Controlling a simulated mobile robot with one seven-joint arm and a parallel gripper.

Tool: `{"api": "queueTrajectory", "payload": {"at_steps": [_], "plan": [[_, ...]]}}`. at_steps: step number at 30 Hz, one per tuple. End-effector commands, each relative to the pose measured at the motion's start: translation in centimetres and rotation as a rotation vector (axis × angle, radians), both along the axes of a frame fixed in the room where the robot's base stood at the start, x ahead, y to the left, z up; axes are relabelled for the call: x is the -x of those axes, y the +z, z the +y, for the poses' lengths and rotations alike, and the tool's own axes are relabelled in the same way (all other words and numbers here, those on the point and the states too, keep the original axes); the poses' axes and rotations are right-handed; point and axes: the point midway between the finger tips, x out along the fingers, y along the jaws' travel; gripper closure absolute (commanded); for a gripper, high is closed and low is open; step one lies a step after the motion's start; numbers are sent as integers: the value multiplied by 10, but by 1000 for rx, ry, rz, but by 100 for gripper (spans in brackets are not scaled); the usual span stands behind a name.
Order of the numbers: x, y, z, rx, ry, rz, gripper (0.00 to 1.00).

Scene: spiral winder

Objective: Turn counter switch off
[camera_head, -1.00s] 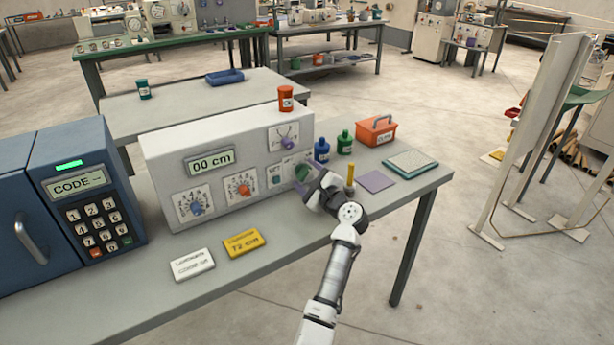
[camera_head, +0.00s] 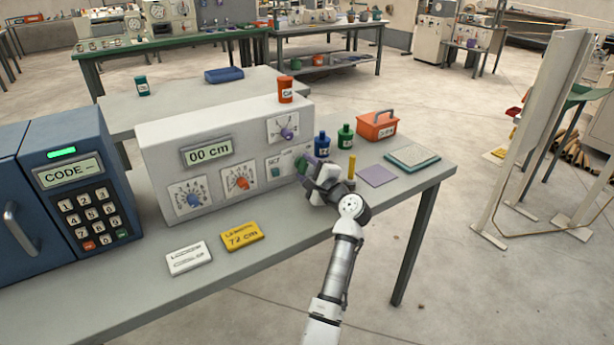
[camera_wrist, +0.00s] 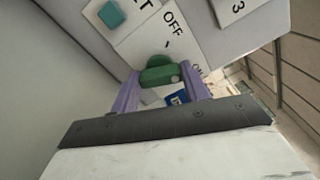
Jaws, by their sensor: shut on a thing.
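The counter is a pale grey box (camera_head: 225,130) on the table, with a display (camera_head: 207,151) reading "00 cm". Its green switch knob (camera_wrist: 160,71) sits on a panel with an OFF label (camera_wrist: 172,23) and a partly hidden ON label (camera_wrist: 197,68). My gripper (camera_wrist: 159,86) is shut on the green knob, its purple fingers on either side. In the head view my gripper (camera_head: 311,165) is at the right end of the counter's front and mostly covers the knob. I cannot tell exactly which label the knob points to.
A blue keypad box (camera_head: 85,190) stands left. A white card (camera_head: 188,258) and a yellow card (camera_head: 242,236) lie in front. Blue (camera_head: 322,145) and green (camera_head: 345,137) bottles and an orange toolbox (camera_head: 377,126) stand close to my gripper. A yellow peg (camera_head: 351,167) is beside my wrist.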

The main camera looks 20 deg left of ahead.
Motion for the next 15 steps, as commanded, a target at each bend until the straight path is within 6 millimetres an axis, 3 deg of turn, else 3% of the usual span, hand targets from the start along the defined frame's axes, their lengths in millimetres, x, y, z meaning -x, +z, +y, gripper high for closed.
{"api": "queueTrajectory", "payload": {"at_steps": [15], "plan": [[0,-7,-1,303,-2,-389,77]]}}
